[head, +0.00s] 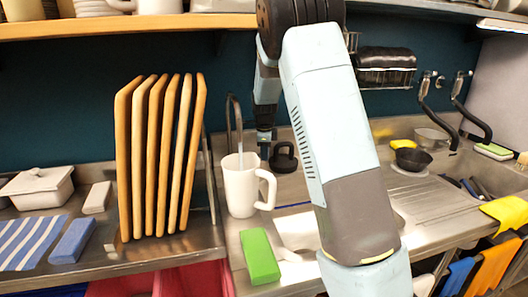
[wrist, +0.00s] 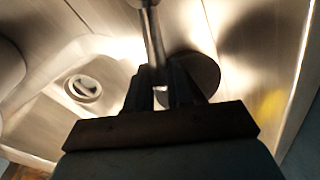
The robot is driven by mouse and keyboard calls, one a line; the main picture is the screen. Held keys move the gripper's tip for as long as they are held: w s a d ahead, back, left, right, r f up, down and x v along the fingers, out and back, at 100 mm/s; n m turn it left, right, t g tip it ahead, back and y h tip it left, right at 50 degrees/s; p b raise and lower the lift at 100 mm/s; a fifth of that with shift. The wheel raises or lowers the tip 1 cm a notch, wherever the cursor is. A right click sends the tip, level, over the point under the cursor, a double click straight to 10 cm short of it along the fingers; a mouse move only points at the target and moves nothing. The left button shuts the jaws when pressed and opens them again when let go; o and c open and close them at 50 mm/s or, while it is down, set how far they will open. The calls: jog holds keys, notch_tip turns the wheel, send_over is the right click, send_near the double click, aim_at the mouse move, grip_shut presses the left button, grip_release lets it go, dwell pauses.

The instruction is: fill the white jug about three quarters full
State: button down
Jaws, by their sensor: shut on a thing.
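The white jug (head: 240,188) stands upright in the metal sink area, its handle to the right. The thin curved tap spout (head: 236,112) ends above its mouth, and a thin pale streak shows at the opening. I cannot see the level inside. My gripper (head: 264,150) is behind and right of the jug, apart from it. In the wrist view, my gripper (wrist: 160,97) is shut on a slim metal lever (wrist: 151,30), which looks like the tap's handle. A dark round shape lies behind the fingers.
Upright wooden boards (head: 158,160) stand in a rack left of the jug. A green sponge (head: 260,256) lies in front of it. A dark bowl (head: 412,158) sits at the right, and a shelf (head: 130,26) runs overhead. A round drain (wrist: 82,88) shows in the wrist view.

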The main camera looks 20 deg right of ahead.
jog(key=shift+s+a+m, duration=0.3)
jog(key=shift+s+m, duration=0.15)
jog(key=shift+m, duration=0.25)
jog(key=c, duration=1)
grip_release()
jog(key=shift+r, duration=0.15)
notch_tip(320, 180, up, 11)
jog(key=s+a, duration=0.1)
jog(key=s, duration=0.1)
jog(key=shift+r, duration=0.2)
